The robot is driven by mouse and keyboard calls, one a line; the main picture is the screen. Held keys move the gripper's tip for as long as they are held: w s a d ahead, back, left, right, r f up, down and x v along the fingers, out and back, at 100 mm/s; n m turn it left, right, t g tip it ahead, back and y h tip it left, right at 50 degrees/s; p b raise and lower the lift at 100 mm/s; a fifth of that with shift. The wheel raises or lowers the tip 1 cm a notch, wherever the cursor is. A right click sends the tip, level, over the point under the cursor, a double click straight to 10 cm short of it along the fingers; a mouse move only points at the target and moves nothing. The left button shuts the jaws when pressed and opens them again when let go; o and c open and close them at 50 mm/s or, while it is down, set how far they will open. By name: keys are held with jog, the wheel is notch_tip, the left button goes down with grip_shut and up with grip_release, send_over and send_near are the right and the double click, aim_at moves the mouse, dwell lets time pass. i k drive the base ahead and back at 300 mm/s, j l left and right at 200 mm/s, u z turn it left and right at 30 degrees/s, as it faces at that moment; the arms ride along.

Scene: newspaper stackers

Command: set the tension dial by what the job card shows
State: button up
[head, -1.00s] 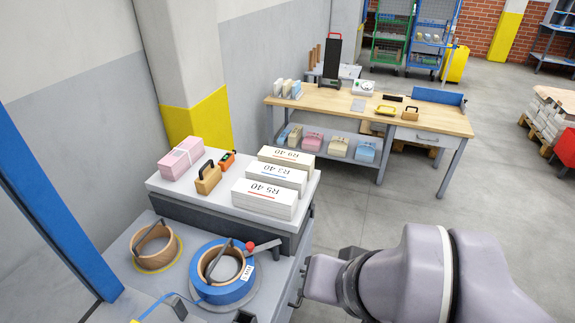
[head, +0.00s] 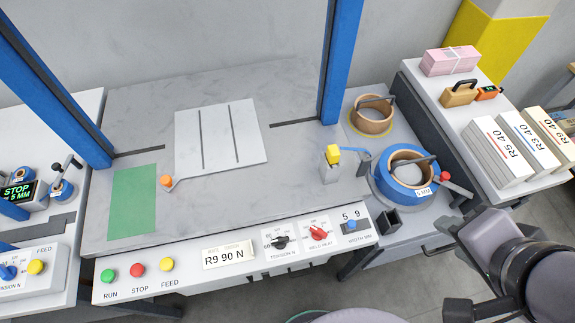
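The job card (head: 228,256), a white label on the front panel, reads "R9 90 N". The tension dial (head: 280,242) is a black knob on a white plate marked "TENSION N", right of the card. Its scale and pointer are too small to read surely. My gripper (head: 458,268) is at the lower right, in front of the side bench and well right of the dial, apart from it.
Right of the dial are a red weld heat knob (head: 318,233) and a blue width knob (head: 351,225). Green, red and yellow buttons (head: 137,270) sit to the left. A neighbouring machine (head: 20,262) has its own tension knob. Strap reels and bundles stand at right.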

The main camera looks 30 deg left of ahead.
aim_at(279, 243)
jog(key=u, duration=0.4)
jog(key=k+j+u, duration=0.1)
jog(key=u, duration=0.7)
jog(key=k+j+u, duration=0.1)
jog(key=u, duration=0.25)
